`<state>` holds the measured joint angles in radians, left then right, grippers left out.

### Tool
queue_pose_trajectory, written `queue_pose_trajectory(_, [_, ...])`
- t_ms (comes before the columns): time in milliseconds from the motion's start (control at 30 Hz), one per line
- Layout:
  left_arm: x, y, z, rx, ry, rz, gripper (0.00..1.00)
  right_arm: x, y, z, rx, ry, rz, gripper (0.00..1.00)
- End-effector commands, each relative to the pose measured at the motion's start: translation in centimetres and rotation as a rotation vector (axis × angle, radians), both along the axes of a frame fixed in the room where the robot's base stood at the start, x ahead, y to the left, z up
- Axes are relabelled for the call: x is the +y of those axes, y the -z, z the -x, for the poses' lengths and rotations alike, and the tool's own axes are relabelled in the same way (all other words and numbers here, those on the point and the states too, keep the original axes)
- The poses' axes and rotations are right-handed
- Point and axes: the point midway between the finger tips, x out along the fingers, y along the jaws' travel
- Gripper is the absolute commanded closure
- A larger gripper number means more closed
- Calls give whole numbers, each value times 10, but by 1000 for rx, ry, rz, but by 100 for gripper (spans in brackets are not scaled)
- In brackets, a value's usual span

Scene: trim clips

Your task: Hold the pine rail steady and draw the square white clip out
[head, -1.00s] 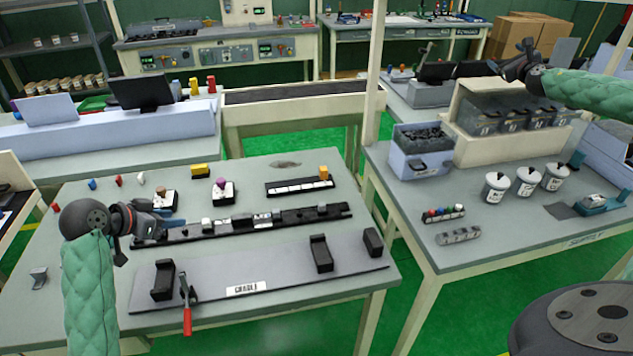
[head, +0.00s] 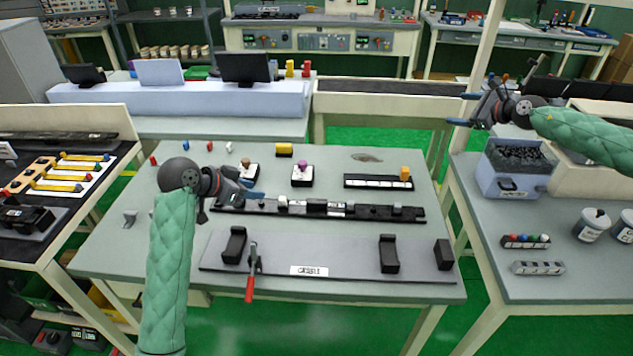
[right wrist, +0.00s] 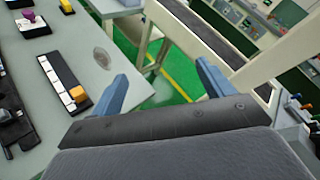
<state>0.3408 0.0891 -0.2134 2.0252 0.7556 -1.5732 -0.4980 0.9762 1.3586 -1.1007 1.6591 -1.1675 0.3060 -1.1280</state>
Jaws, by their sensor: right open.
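A long dark rail (head: 375,212) lies across the middle of the table in the head view and carries several small white, grey and black clips. No pine colour shows on it. A small square white clip (head: 283,201) sits left of its middle. My left gripper (head: 251,194) is at the rail's left end, with blue fingers low over it; I cannot tell whether they are closed on it. My right gripper (head: 463,109) is open and empty, in the air right of the table and far from the rail. Its spread blue fingers frame the floor in the right wrist view (right wrist: 165,88).
A grey cradle board (head: 330,262) with black blocks and a red-handled clamp (head: 250,285) lies in front of the rail. A black strip with an orange block (head: 405,173) and small posts stand behind it. A blue bin (head: 500,180) stands on the right table.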

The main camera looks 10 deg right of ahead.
Motion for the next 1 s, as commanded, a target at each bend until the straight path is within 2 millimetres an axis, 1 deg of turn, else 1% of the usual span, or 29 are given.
queue_pose_trajectory(33, [0, 0, 0, 0, 0, 0, 64, 24, 9, -3, 36, -39, -9, 20])
queue_pose_trajectory(100, [0, 0, 0, 0, 0, 0, 64, 54, 24, -4, 97, -87, -14, 20])
queue_pose_trajectory(167, [0, 0, 0, 0, 0, 0, 64, 81, 35, -4, 150, -130, -16, 20])
queue_pose_trajectory(200, [0, 0, 0, 0, 0, 0, 64, 99, 42, -4, 185, -158, -14, 20])
queue_pose_trajectory(267, [0, 0, 0, 0, 0, 0, 64, 126, 53, -2, 241, -197, -11, 20])
queue_pose_trajectory(300, [0, 0, 0, 0, 0, 0, 64, 144, 61, 0, 280, -223, -5, 20])
queue_pose_trajectory(367, [0, 0, 0, 0, 0, 0, 64, 170, 71, 3, 338, -260, 6, 20])
queue_pose_trajectory(400, [0, 0, 0, 0, 0, 0, 64, 187, 77, 5, 377, -282, 17, 20])
queue_pose_trajectory(467, [0, 0, 0, 0, 0, 0, 64, 213, 87, 10, 436, -314, 36, 20])
queue_pose_trajectory(500, [0, 0, 0, 0, 0, 0, 64, 229, 93, 13, 474, -333, 51, 20])
queue_pose_trajectory(600, [0, 0, 0, 0, 0, 0, 64, 267, 105, 22, 565, -371, 96, 20])
queue_pose_trajectory(800, [0, 0, 0, 0, 0, 0, 64, 334, 124, 43, 734, -415, 218, 20])
queue_pose_trajectory(1000, [0, 0, 0, 0, 0, 0, 64, 389, 133, 64, 871, -405, 374, 20])
